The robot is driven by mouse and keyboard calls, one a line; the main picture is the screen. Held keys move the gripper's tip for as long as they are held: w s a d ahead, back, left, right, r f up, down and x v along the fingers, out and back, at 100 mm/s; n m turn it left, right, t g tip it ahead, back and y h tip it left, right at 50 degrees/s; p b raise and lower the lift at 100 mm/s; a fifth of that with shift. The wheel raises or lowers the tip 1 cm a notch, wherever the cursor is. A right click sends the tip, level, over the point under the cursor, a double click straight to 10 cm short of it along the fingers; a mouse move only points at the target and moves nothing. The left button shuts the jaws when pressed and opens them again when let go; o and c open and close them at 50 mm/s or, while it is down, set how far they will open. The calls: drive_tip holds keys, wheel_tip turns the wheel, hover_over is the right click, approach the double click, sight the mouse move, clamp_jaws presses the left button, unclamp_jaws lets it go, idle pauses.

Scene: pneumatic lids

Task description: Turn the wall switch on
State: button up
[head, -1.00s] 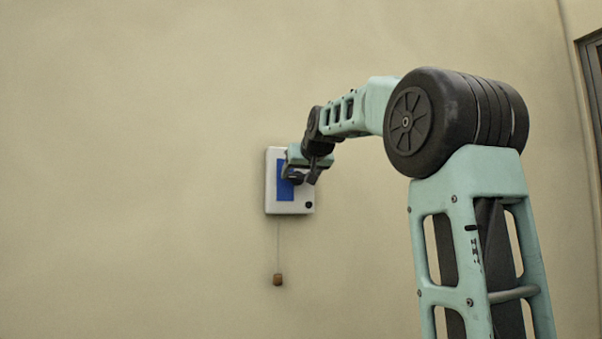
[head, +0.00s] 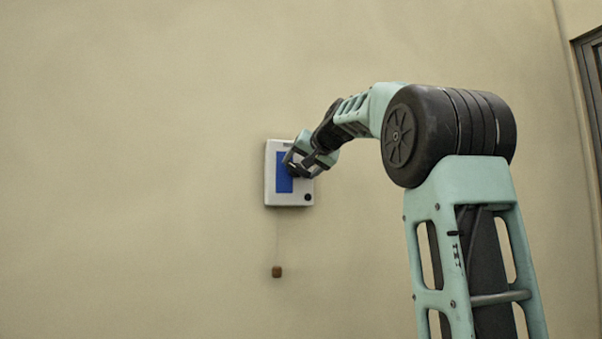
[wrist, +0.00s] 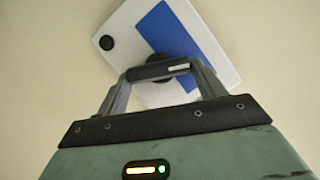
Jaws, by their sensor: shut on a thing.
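The wall switch (head: 272,198) is a white box with a blue panel, mounted on the wall left of my arm. It also shows tilted in the wrist view (wrist: 125,32). A dark round knob (wrist: 187,79) sits on its front, partly covered by my fingers. My gripper (head: 293,167) is at the front of the box, over the blue panel. In the wrist view, my gripper (wrist: 160,69) has its fingertips drawn in at the knob and is shut on it. The exact contact is hidden.
A small black round button (head: 307,197) is at the box's lower right. A brown weight (head: 277,272) hangs on a thin cord below the box. The wall around is bare. A dark frame (head: 590,90) stands at the far right edge.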

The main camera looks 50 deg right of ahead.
drive_tip(key=m+b, duration=0.1)
drive_tip(key=m+t+y+b, duration=0.1)
drive_tip(key=shift+s+d+f+m+b, duration=0.2)
drive_tip(key=shift+f+m+b, duration=0.1)
drive_tip(key=shift+f+b, duration=0.1)
drive_tip(key=m+t+y+b, duration=0.1)
drive_tip(key=m+b, duration=0.1)
drive_tip(key=b, duration=0.1)
drive_tip(key=shift+d+f+m+t, duration=0.1)
drive_tip(key=shift+f+m+t, duration=0.05)
drive_tip(key=shift+m+t, duration=0.25)
drive_tip(key=shift+f+m+t+b, duration=0.15)
drive_tip(key=shift+m+t+b, duration=0.85)
drive_tip(key=shift+m+b, duration=1.05)
drive_tip(key=shift+m, duration=0.25)
drive_tip(key=o, duration=1)
drive_tip(key=shift+s, duration=0.1)
drive_tip(key=s+a+b, duration=0.1)
drive_tip(key=s+b, duration=0.1)
drive_tip(key=s, duration=0.3)
drive_tip(key=s+b, duration=0.2)
drive_tip(key=s, duration=0.4)
drive_tip(key=s+a+b, duration=0.1)
drive_tip(key=s+b, duration=0.1)
drive_tip(key=s, duration=0.4)
drive_tip(key=shift+a, duration=0.35)
